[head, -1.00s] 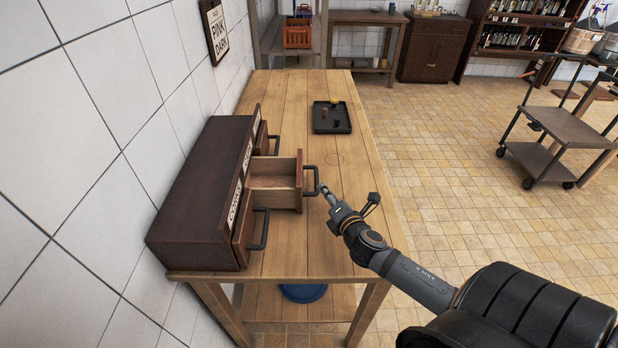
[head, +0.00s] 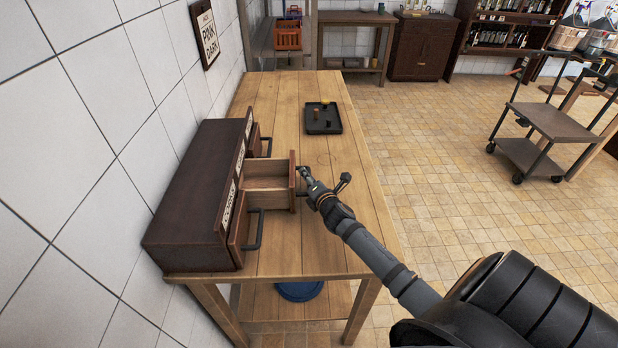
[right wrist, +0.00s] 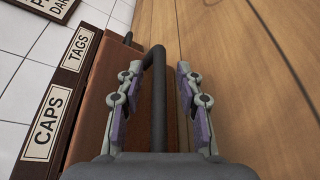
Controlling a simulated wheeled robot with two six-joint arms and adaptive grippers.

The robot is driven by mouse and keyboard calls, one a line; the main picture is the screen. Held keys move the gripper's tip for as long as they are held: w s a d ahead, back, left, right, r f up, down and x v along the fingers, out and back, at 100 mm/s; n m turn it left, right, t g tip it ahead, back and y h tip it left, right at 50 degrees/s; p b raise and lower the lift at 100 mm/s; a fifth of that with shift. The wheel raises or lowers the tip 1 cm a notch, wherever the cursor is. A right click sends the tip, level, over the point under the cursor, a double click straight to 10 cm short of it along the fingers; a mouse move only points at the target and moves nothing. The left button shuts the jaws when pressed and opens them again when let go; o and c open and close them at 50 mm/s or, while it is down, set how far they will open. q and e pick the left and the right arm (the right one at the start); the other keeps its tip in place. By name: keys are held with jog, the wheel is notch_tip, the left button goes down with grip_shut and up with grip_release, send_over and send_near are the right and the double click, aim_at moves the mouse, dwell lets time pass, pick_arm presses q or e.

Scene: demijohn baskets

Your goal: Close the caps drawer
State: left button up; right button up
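The caps drawer (head: 269,184) is the middle drawer of a dark wooden cabinet (head: 192,190) on the table. It stands pulled out, and its inside looks empty. In the right wrist view, the CAPS label (right wrist: 45,123) is on the cabinet at the left. My right gripper (head: 301,172) is at the drawer's front. In the right wrist view, the gripper (right wrist: 160,90) is open, with one finger on each side of the dark bar handle (right wrist: 158,105). Gaps show between the fingers and the bar. My left gripper is not in view.
The neighbouring drawers (head: 238,228) look nearly shut, with handles jutting out. A black tray (head: 334,128) with small items lies farther back on the wooden table (head: 283,104). A tiled wall is on the left. A cart (head: 556,124) stands on the floor at right.

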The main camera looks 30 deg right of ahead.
aim_at(288, 194)
grip_shut()
dwell(0.3)
jog(key=w+a, duration=0.1)
jog(key=a, duration=0.1)
jog(key=w+a, duration=0.2)
jog(key=a, duration=0.1)
jog(key=w+a, duration=0.2)
jog(key=a, duration=0.1)
jog(key=shift+a, duration=0.1)
jog(key=shift+s+r, duration=0.1)
grip_release()
jog(key=v, duration=1.2)
